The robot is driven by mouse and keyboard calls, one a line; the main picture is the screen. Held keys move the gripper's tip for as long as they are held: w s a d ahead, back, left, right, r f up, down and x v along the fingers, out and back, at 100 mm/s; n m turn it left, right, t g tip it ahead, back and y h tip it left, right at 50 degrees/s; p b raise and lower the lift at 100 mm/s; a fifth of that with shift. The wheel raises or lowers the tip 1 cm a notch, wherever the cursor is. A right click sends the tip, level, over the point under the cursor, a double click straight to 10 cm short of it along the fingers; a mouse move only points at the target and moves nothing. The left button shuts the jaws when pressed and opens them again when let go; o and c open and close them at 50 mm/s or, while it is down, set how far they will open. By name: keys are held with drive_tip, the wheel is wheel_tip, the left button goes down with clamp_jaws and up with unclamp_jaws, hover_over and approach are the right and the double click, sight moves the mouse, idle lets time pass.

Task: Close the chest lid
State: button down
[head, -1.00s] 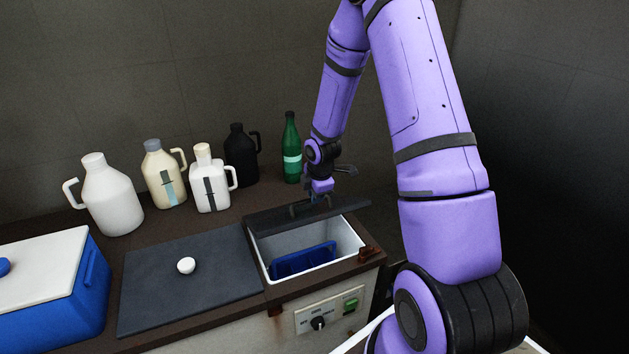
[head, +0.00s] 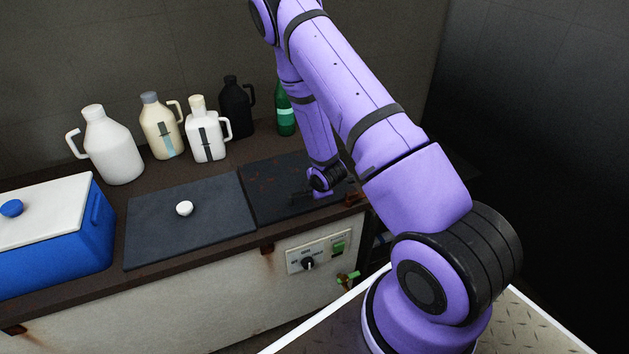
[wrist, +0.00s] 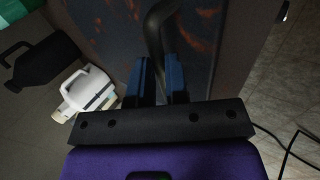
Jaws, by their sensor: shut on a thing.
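The chest lid (head: 270,178), dark with rusty specks, lies down flat over the chest opening in the head view. It also shows in the wrist view (wrist: 110,35). The white inside of the chest is hidden beneath it. My gripper (head: 318,195) is low over the lid's front right part. In the wrist view my gripper (wrist: 158,82) has its blue fingers shut on the dark lid handle (wrist: 155,30), which curves up from the lid. Part of the lid is hidden behind my arm.
A dark flat panel (head: 165,233) with a white knob lies left of the lid. A blue cooler (head: 62,258) stands further left. Several jugs, including a white one (head: 112,150), and a green bottle (head: 286,112) stand behind. A control panel (head: 322,250) is on the front.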

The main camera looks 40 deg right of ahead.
drive_tip(key=shift+s+a+f, duration=0.1)
drive_tip(key=shift+s+f, duration=0.4)
drive_tip(key=shift+f, duration=0.05)
drive_tip(key=shift+s+f, duration=0.1)
drive_tip(key=shift+f, duration=0.55)
drive_tip(key=shift+a, duration=0.1)
drive_tip(key=c, duration=1.1)
unclamp_jaws()
drive_tip(key=v, duration=1)
drive_tip(key=shift+r, duration=0.5)
